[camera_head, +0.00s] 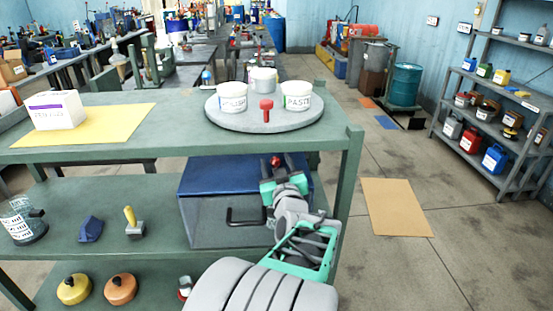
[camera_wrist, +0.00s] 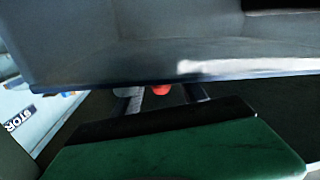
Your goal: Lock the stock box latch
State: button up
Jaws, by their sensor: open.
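The stock box (camera_head: 215,218) stands on the middle shelf, with a dark blue lid (camera_head: 225,176), a grey front and a black bar handle (camera_head: 243,222). My gripper (camera_head: 279,170) reaches up in front of the right part of the box, close to its lid. Its fingertips are hard to make out there, but it is open. In the wrist view a large grey surface (camera_wrist: 150,45), likely the box, fills the top. A small red piece (camera_wrist: 162,90) shows below its edge; I cannot tell whether it is the latch. Contact is unclear.
The green tabletop (camera_head: 180,130) overhangs the box and my gripper closely. A round grey tray (camera_head: 240,123) with white tubs sits on it. A blue block (camera_head: 90,229) and a yellow-handled stamp (camera_head: 134,224) stand left of the box.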

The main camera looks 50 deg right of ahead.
jog(key=shift+w+d, duration=0.35)
jog(key=shift+w, duration=0.1)
grip_shut()
dwell(1.1)
